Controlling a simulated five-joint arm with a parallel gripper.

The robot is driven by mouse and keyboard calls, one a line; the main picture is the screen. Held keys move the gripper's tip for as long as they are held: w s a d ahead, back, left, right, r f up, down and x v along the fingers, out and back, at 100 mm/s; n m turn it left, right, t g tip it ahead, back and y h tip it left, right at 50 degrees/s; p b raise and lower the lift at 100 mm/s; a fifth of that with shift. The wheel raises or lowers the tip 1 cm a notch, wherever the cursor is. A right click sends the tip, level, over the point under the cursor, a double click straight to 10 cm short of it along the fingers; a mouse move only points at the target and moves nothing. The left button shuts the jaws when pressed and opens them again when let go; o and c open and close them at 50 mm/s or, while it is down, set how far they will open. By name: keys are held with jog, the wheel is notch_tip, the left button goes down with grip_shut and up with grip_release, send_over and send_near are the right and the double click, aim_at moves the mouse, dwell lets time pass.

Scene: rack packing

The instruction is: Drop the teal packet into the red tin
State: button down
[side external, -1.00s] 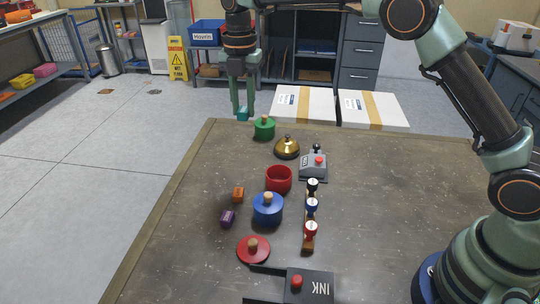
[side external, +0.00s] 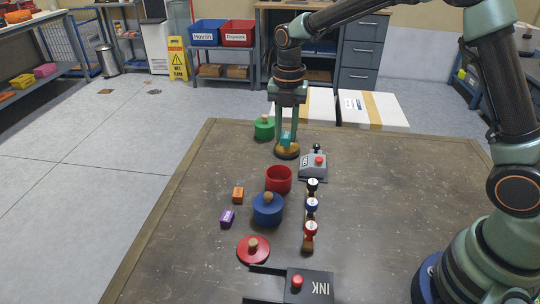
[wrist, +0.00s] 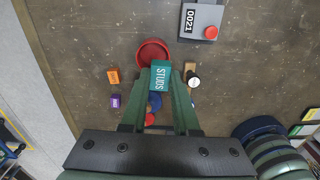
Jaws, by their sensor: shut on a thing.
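The teal packet (wrist: 160,76), marked STUDS, is held between the fingers of my gripper (side external: 287,138); in the side view it shows as a small teal patch (side external: 286,137). My gripper is shut on it and points down, over or in front of the brass bell, which it partly hides. The red tin (side external: 279,180) stands open on the table, nearer the camera than my gripper. In the wrist view the red tin (wrist: 152,50) shows just beyond the packet, its lower part hidden by it. A red lid (side external: 253,250) with a wooden knob lies apart from the tin.
A blue lidded tin (side external: 267,210) stands close to the red tin, and a green one (side external: 264,128) at the back. Orange (side external: 238,194) and purple (side external: 227,218) packets lie left. A stamp rack (side external: 309,232) and grey numbering device (side external: 314,167) stand right.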

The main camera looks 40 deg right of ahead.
aim_at(286, 135)
jog(key=shift+f, duration=1.95)
jog(key=c, duration=0.6)
grip_release()
notch_tip(286, 135, up, 11)
jog(key=shift+f, duration=0.1)
jog(key=shift+r, duration=0.65)
